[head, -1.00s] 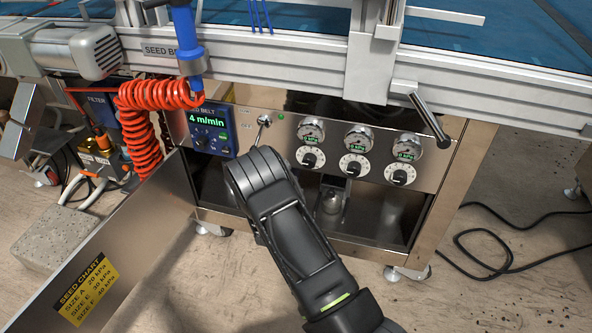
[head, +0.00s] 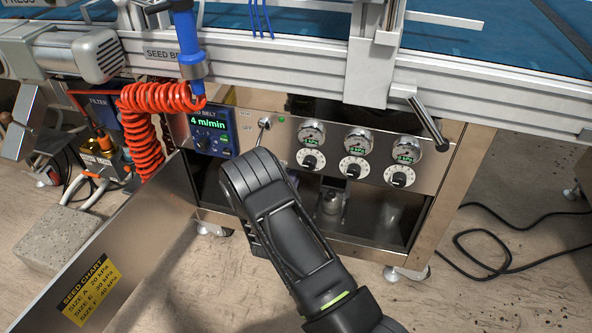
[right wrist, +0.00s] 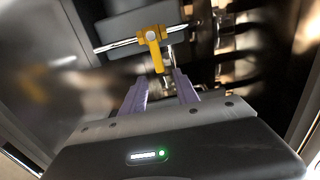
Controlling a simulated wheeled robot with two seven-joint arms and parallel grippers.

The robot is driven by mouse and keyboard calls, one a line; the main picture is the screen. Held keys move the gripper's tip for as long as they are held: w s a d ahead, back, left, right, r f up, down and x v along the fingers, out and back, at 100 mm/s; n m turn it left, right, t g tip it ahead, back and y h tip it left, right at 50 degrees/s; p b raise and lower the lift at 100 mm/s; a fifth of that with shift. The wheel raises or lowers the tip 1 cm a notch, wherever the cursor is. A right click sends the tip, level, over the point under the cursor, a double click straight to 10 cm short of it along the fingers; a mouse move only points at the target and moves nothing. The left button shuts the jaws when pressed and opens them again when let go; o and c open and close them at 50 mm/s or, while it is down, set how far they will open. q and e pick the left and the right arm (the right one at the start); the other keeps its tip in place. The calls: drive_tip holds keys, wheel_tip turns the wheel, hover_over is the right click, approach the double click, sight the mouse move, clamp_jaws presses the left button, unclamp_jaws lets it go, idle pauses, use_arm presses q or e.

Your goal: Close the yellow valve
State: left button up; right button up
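The yellow valve (right wrist: 152,44) shows in the right wrist view as a yellow lever on a thin metal pipe. Its handle points down the picture, toward my gripper. My right gripper (right wrist: 159,77) is open, with its two purple fingers apart. The handle's lower end lies at the gap between the fingertips; I cannot tell whether either finger touches it. In the head view my right arm reaches under the machine's front panel, its fingers are hidden, and the valve is not visible. My left gripper is not in view.
The front panel (head: 240,185) carries a blue belt display (head: 212,132), a toggle switch (head: 264,124) and several gauges and dials. A seed chart plate (head: 130,225) stands at the left. An orange coiled hose (head: 140,130) hangs nearby.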

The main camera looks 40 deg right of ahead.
drive_tip(key=v, duration=0.4)
drive_tip(key=shift+s+a+p, duration=0.15)
drive_tip(key=shift+a+p, duration=0.1)
drive_tip(key=shift+p, duration=0.15)
